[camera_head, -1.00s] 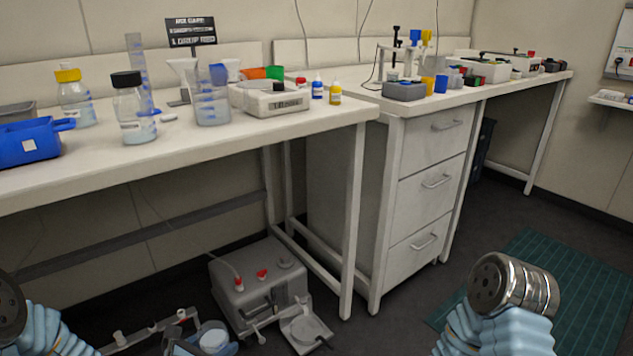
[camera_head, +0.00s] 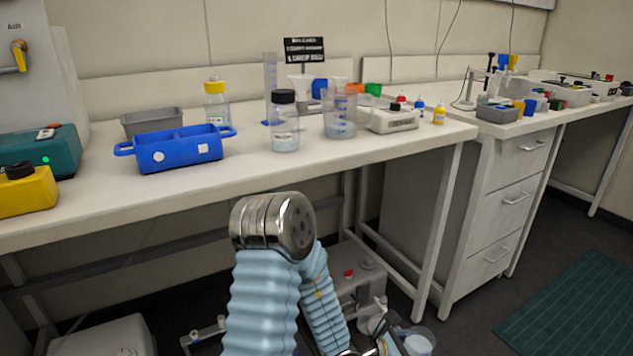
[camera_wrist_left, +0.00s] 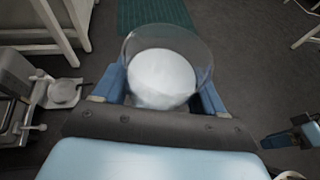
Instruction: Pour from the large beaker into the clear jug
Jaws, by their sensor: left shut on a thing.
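The large beaker (camera_wrist_left: 163,75) is a wide clear vessel with whitish contents, upright in the left wrist view. My left gripper (camera_wrist_left: 160,96) is shut on it, with a blue finger on each side. The beaker also shows low in the head view (camera_head: 419,343), below bench height, partly cut off by the frame edge. The clear jug (camera_head: 340,114) appears to be the transparent vessel with blue markings on the bench, holding some pale blue liquid. A dark and blue part at the right of the wrist view appears to be my right gripper (camera_wrist_left: 288,139); its jaws are unclear.
Close to the jug stand a black-capped bottle (camera_head: 285,122), a tall cylinder (camera_head: 270,88) and a white scale-like device (camera_head: 392,118). A blue tray (camera_head: 177,149) sits to the left. The bench's front strip (camera_head: 330,160) is clear. A grey machine (camera_head: 357,290) stands below.

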